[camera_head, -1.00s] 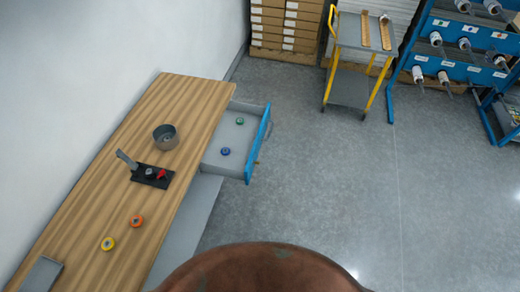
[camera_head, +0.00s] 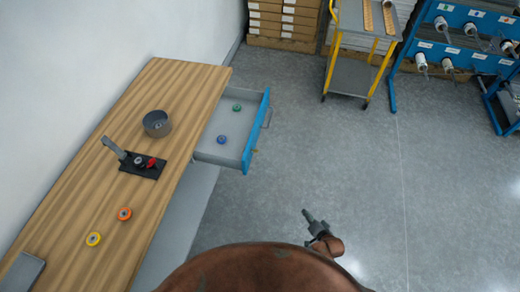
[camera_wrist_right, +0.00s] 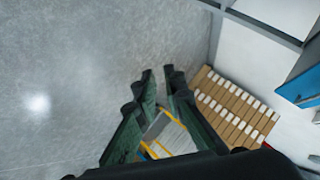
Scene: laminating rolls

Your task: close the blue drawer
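The blue drawer (camera_head: 257,132) stands pulled out from the right side of the wooden table. Its grey inside holds a green roll (camera_head: 237,107) and a blue roll (camera_head: 221,139). My right gripper (camera_head: 306,213) is over the floor, right of and nearer than the drawer, apart from it. In the right wrist view, its two dark fingers (camera_wrist_right: 159,75) have a gap between them and hold nothing. A blue panel at that view's right edge (camera_wrist_right: 300,82) looks like the drawer front. My left gripper is not in view.
The wooden table (camera_head: 180,85) carries a grey pot (camera_head: 157,123), a black device with a lever (camera_head: 142,165), and orange (camera_head: 124,214) and yellow (camera_head: 93,239) rolls. A yellow-framed cart (camera_head: 350,75) and blue rack (camera_head: 455,45) stand at the back. The floor right of the drawer is clear.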

